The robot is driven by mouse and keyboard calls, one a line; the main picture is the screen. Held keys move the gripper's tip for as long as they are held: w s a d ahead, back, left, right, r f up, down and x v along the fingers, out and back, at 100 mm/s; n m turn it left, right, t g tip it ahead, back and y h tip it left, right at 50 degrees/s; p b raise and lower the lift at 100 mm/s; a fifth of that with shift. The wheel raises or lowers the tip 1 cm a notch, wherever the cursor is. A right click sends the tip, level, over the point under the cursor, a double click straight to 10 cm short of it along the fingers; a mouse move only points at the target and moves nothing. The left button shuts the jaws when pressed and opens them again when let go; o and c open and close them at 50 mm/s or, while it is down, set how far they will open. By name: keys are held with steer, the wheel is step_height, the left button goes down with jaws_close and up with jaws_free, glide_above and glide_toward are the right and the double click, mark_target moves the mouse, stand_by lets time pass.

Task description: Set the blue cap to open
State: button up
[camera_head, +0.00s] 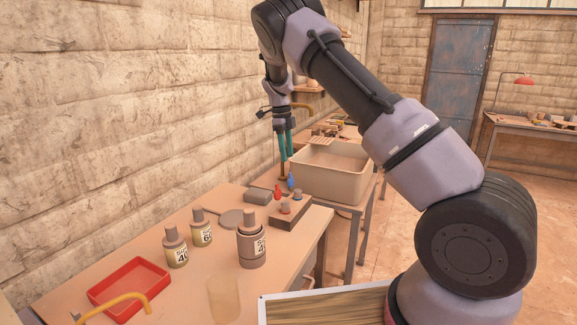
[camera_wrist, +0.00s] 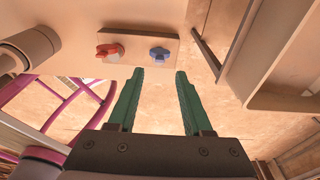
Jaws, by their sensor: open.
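The blue cap (camera_wrist: 159,54) is a small lobed knob on a flat tan plate (camera_wrist: 138,37) in the wrist view. It also shows as a small blue shape (camera_head: 291,182) at the far end of the table in the head view. My gripper (camera_wrist: 160,72) has two green fingers, spread apart with nothing between them. In the wrist view the cap appears just beyond the fingertips, roughly centred between them and not gripped. In the head view my gripper (camera_head: 285,157) points down above the cap. The gap in height is hard to judge.
A red knob (camera_wrist: 108,50) sits left of the blue cap on the same plate. A large beige basin (camera_head: 330,172) stands close by on the right. Labelled bottles (camera_head: 251,246) and a red tray (camera_head: 129,288) stand on the nearer table. A wall runs along the left.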

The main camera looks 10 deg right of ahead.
steer(key=shift+w+a+r, duration=0.1)
steer(key=shift+r, duration=0.8)
steer(key=shift+w+a+r, duration=0.1)
steer(key=shift+r, duration=0.75)
steer(key=s+d+r+n+t+y, duration=0.2)
steer(key=s+d+r+n, duration=0.35)
steer(key=s+r, duration=0.35)
steer(key=s+d+r+n+t+y, duration=0.1)
steer(key=s+d+r+n+y, duration=0.1)
steer(key=s+d+r+n, duration=0.5)
steer(key=s+r+n+t, duration=0.2)
steer(key=s+n, duration=0.2)
steer(key=s, duration=0.7)
steer(key=s+r+n+t, duration=0.3)
steer(key=s+n, duration=0.1)
steer(key=s, duration=0.7)
steer(key=shift+s+d+r+h, duration=0.2)
steer(key=shift+s+d+h, duration=0.1)
steer(key=shift+s+d, duration=0.1)
